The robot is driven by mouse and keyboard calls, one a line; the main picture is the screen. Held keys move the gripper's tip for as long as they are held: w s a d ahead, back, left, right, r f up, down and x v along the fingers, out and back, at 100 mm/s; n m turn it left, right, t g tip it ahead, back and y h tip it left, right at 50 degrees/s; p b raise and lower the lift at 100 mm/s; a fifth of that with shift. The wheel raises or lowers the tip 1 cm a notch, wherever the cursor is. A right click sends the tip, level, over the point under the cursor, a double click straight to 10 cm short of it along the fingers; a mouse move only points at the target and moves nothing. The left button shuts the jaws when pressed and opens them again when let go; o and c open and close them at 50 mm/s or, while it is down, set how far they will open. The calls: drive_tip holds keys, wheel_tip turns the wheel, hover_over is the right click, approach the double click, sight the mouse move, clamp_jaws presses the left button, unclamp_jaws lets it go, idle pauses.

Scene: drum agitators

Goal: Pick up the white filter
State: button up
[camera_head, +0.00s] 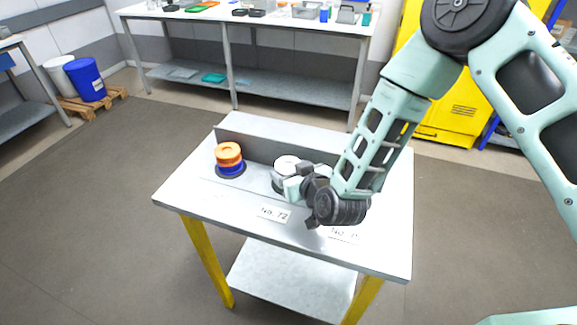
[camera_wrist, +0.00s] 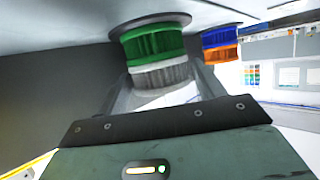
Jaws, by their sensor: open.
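The white filter (camera_head: 286,163) sits on the table next to the raised back ledge, partly hidden behind my gripper (camera_head: 293,182). In the wrist view, which is turned upside down, the white filter (camera_wrist: 162,74) shows as a ribbed grey-white ring against a green ribbed part (camera_wrist: 155,46) on a dark round base. My gripper (camera_wrist: 160,88) is open there, with its fingers to either side of the white filter. I cannot tell whether they touch it.
An orange filter (camera_head: 229,153) on a blue part (camera_head: 230,168) stands to the left on the same table (camera_head: 185,195). A label (camera_head: 273,214) lies near the front edge. My arm covers the table's right side. A bench (camera_head: 290,85) stands behind.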

drive_tip(key=shift+c, duration=0.3)
drive_tip(key=c, duration=0.6)
drive_tip(key=shift+o, duration=0.2)
